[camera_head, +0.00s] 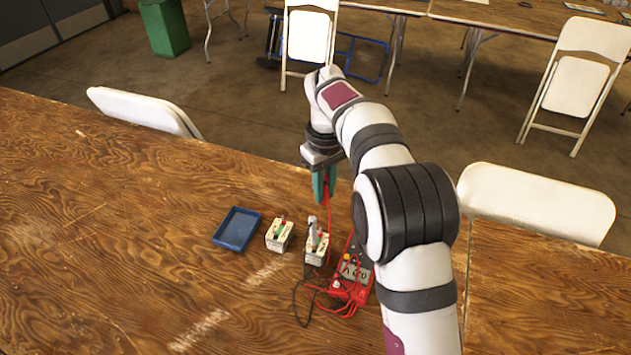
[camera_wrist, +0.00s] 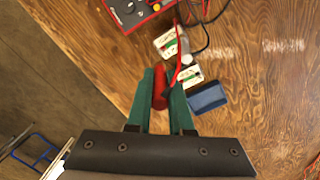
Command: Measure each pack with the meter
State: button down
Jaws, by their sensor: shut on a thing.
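My gripper (camera_head: 324,188) has teal fingers shut on a red probe (camera_wrist: 159,88), held above the table behind the packs. The probe's red lead hangs down toward the red meter (camera_head: 354,268). The meter lies on the table with a lit display whose reading I cannot make out for sure. One white pack (camera_head: 279,237) with red and green parts on top stands next to the tray. A second white pack (camera_head: 317,248) stands between it and the meter. A grey upright thing (camera_head: 311,229), perhaps the black probe, stands at this second pack. In the wrist view both packs show beyond the fingers.
A small blue tray (camera_head: 237,229) lies left of the packs, apparently empty. Red and black leads (camera_head: 318,291) lie looped in front of the second pack and meter. The wooden table (camera_head: 110,230) is clear on the left. White chairs (camera_head: 145,110) stand beyond its far edge.

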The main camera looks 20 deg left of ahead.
jog(key=shift+s+a+f, duration=0.2)
jog(key=shift+s+f, duration=0.05)
jog(key=shift+f, duration=3.2)
jog(key=shift+f, duration=0.9)
jog(key=shift+c, duration=2.1)
grip_release()
jog(key=shift+r, duration=0.1)
jog(key=shift+r, duration=3.7)
